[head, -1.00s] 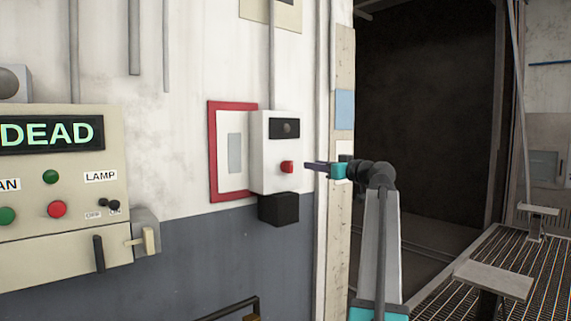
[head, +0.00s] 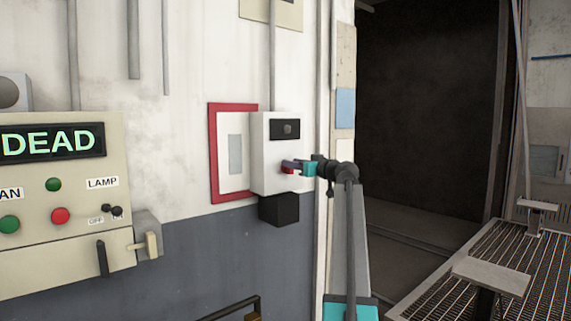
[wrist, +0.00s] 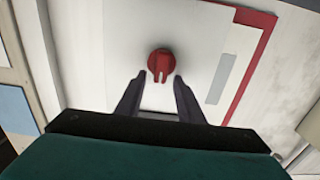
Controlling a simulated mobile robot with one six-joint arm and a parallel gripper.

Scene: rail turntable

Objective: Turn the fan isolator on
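A white wall box (head: 262,152) with a dark window carries a red rotary knob (head: 288,171). No label on the box is readable, so I cannot tell by text that it is the fan isolator. In the wrist view the knob (wrist: 161,62) has a notch or pointer toward the fingers. My gripper (head: 288,164) is in front of the knob and partly hides it in the head view. In the wrist view my gripper (wrist: 157,82) is open, its fingers on either side below the knob, with nothing between them. Contact with the knob cannot be told.
A control panel (head: 70,225) with a DEAD display (head: 52,143), buttons and a LAMP switch is at left. A red-framed notice (head: 214,150) is beside the box, a black block (head: 279,209) beneath it. A dark opening and a grated floor (head: 470,250) lie right.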

